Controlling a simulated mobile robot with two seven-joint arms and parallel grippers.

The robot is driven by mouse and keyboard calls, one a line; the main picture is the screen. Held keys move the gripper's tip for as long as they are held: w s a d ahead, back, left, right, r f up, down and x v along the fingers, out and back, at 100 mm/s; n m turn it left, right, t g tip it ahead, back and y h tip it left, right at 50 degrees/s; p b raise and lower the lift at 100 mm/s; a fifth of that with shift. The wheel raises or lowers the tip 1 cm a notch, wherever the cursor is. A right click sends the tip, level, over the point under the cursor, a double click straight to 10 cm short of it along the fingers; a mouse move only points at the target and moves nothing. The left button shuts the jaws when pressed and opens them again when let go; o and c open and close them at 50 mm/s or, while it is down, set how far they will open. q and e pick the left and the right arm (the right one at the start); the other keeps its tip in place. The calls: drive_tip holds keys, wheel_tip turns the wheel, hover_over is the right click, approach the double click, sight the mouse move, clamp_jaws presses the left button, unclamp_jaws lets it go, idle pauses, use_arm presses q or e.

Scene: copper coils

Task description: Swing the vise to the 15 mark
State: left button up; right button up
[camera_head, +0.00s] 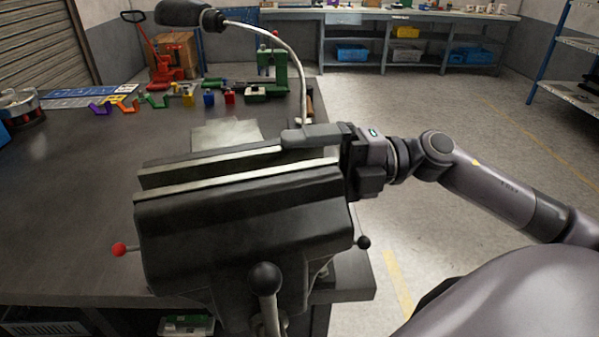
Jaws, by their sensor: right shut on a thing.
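The vise (240,225) is a large dark grey body mounted at the near edge of the dark workbench (60,215). Its two long jaws with pale top edges run nearly left to right, rising slightly to the right, with a gap between them. A red-knobbed lever is on its left, a small black knob on its right and a big black-knobbed handle at the front. My right gripper (312,142) comes in from the right and is shut on the vise at the right end of its rear jaw. One finger lies over the jaw; the other is hidden. No angle marks are readable.
A black lamp (188,14) on a bent silver stem stands behind the vise. Several coloured small parts (155,99) and a green machine (270,80) lie farther back on the bench. Open floor (470,115) is to the right, with a shelf rack (575,60) beyond.

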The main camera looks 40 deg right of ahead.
drive_tip(key=o, duration=1.1)
drive_tip(key=shift+s, duration=0.1)
drive_tip(key=shift+d, duration=0.1)
drive_tip(key=shift+s+d+f, duration=0.1)
drive_tip(key=shift+s+d, duration=0.2)
drive_tip(key=shift+d, duration=0.25)
drive_tip(key=shift+b+v, duration=0.65)
drive_tip(key=shift+v, duration=2.25)
